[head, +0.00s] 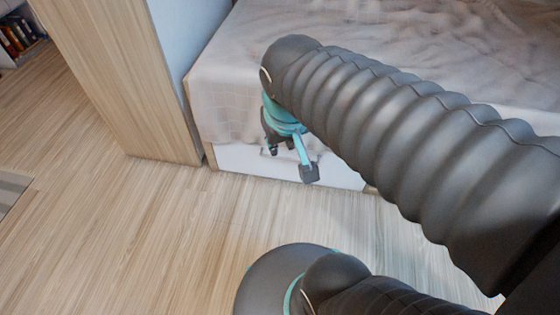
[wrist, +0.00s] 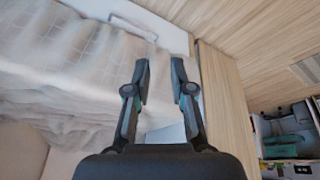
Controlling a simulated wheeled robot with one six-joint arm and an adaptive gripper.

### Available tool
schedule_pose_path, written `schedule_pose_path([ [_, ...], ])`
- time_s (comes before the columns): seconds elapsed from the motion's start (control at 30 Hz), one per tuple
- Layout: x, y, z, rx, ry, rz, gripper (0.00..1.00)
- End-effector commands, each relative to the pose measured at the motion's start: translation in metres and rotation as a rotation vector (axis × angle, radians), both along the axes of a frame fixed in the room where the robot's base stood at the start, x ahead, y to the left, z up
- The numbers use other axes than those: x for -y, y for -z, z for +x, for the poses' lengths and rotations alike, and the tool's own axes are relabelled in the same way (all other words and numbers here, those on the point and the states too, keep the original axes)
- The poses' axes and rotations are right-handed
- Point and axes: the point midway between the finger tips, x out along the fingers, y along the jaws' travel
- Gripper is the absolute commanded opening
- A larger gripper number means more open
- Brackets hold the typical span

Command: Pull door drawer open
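The white drawer front (head: 240,160) sits low in the bed base, just above the floor, below the hanging sheet. My gripper (head: 290,162) is in front of it, fingers pointing down, and covers part of it in the head view. The fingers are spread apart with nothing between them. In the wrist view my gripper (wrist: 160,75) also shows open and empty, with pale bedding and a pale strip beyond the fingertips. I cannot make out a handle, and I cannot tell whether a finger touches the drawer front. The drawer looks closed.
The bed's rumpled pale sheet (head: 225,95) hangs over the front edge. A tall wooden panel (head: 125,80) stands at the bed's left end. The wooden floor (head: 130,225) in front is clear. A bookshelf (head: 18,38) is at the far left.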

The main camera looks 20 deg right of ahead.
Motion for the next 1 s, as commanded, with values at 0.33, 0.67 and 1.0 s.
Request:
schedule_pose_path([
  [0.33,0.022,0.059,0.055,-0.285,0.075,-0.222,0.23],
  [0.67,0.038,0.122,0.112,-0.452,0.129,-0.498,0.23],
  [1.0,0.042,0.204,0.170,-0.514,0.136,-0.819,0.23],
])
